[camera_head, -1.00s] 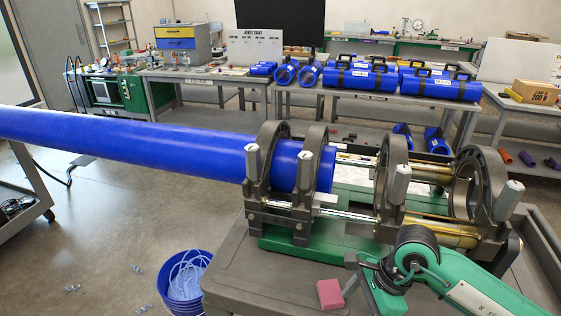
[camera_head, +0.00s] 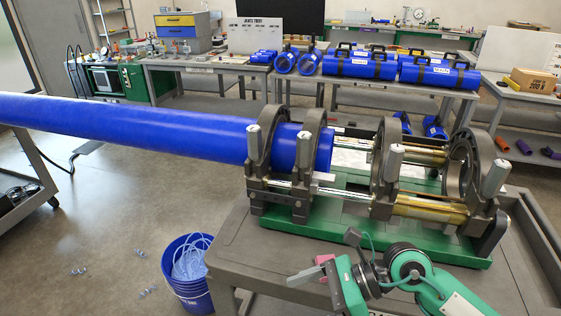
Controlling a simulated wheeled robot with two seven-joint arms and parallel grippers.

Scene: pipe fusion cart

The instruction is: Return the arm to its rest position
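My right arm comes in from the lower right, green and dark grey. Its gripper (camera_head: 305,277) is low over the near edge of the cart, in front of the machine. A pale grey finger points left; the other finger is not clear, so I cannot tell whether it is open or shut. It is apart from the clamp machine. My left gripper is not in view.
The grey cart (camera_head: 243,247) carries the machine on its green base (camera_head: 440,250). A blue bucket (camera_head: 190,275) stands on the floor at the cart's left. Upright clamp posts (camera_head: 496,178) rise near my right arm. Open floor lies under the pipe.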

